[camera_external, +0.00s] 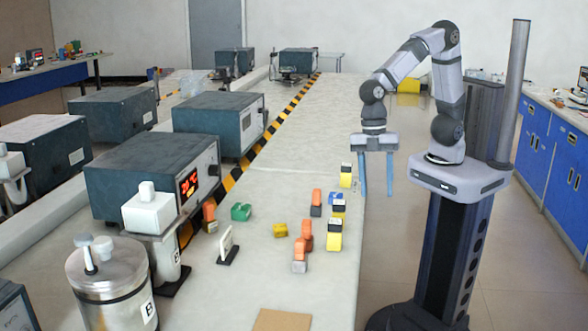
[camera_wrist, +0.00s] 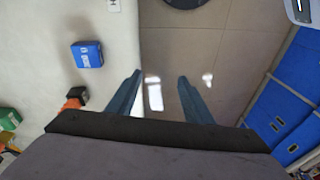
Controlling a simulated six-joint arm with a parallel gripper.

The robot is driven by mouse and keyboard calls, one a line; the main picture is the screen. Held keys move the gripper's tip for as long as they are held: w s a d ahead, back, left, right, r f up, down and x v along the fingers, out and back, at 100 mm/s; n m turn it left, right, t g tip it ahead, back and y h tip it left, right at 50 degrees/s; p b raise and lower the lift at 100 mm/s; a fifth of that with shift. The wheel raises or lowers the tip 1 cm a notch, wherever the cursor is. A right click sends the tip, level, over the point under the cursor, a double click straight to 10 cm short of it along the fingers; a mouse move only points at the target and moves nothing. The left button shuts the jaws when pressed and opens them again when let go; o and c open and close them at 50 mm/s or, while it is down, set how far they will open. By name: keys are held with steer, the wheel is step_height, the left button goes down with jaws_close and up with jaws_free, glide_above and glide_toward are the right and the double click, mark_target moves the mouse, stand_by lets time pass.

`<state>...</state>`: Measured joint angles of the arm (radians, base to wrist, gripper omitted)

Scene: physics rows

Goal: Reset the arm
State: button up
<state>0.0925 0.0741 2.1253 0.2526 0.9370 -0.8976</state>
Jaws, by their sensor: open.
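My gripper (camera_external: 376,192) hangs from my raised arm at the right edge of the long white table, pointing down. Its two blue fingers are apart with nothing between them. In the wrist view, the fingers (camera_wrist: 159,82) are also spread, with the grey floor behind them. The nearest block in the external view is a yellow and black one (camera_external: 346,180) on the table just left of the fingers. The wrist view shows a blue block (camera_wrist: 87,54) on the pale table, left of the fingers.
Several orange, yellow and black blocks (camera_external: 307,230) stand on the table. Blue cabinets (camera_external: 565,175) line the right side.

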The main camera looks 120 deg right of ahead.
steer(key=s+d+f+m+h+b, duration=0.2)
steer(key=s+f+m+b, duration=0.5)
steer(key=s+f, duration=0.45)
step_height(320, 180, up, 18)
steer(key=p, duration=1.9)
steer(key=shift+w+f+m, duration=0.2)
steer(key=shift+f+m, duration=0.05)
steer(key=shift+m, duration=0.05)
steer(key=shift+f, duration=0.1)
step_height(320, 180, down, 40)
steer(key=b, duration=4)
steer(key=shift+o, duration=1)
steer(key=shift+f, duration=0.1)
